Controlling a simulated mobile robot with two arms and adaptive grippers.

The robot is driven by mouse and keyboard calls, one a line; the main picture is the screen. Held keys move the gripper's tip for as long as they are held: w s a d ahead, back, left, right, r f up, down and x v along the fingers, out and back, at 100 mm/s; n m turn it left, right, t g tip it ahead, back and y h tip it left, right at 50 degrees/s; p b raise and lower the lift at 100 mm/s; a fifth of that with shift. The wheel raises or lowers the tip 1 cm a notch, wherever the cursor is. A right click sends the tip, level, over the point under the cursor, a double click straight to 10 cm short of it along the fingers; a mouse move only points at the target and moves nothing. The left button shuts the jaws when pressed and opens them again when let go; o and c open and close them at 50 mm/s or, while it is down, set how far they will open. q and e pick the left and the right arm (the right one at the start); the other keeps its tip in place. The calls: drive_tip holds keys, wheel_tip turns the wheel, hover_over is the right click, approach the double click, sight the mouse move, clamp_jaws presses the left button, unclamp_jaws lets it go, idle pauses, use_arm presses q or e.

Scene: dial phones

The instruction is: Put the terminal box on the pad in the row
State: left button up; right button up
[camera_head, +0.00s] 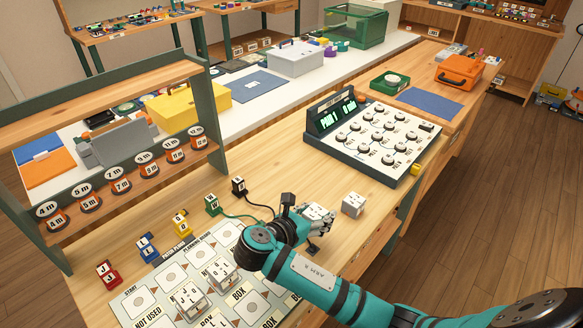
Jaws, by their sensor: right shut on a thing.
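My right gripper (305,222) reaches in from the lower right, above the table beside the right end of the board. It is shut on a small white terminal box (319,213), which the fingers partly hide. Another white box (353,204) stands on the table just right of the gripper, apart from it. The board (140,301) lies at the front left and carries printed pads in rows, with labels such as START, NOT USED and BOX. White lettered boxes stand on it, one at the front (187,299) and one farther right (222,272). My forearm hides the board's right part. My left gripper is not in view.
Red (108,274), blue (147,247), yellow (181,224), green (212,204) and black (238,187) plugs line the board's far side. Thin cables run toward my gripper. A dial console (385,145) stands behind. A shelf with round labelled tags (120,187) rises at left.

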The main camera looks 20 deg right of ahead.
drive_tip(key=s+a+r+n+t+y, duration=0.6)
drive_tip(key=s+a+r+n, duration=0.2)
drive_tip(key=a+r, duration=0.15)
drive_tip(key=n+t+y, duration=0.1)
drive_tip(key=y, duration=0.1)
hover_over(269, 200)
wheel_tip(269, 200, down, 5)
wheel_tip(269, 200, down, 9)
drive_tip(key=shift+f+b, duration=0.15)
drive_tip(key=shift+b, duration=0.9)
drive_tip(key=shift+f, duration=0.1)
drive_tip(key=o, duration=1.2)
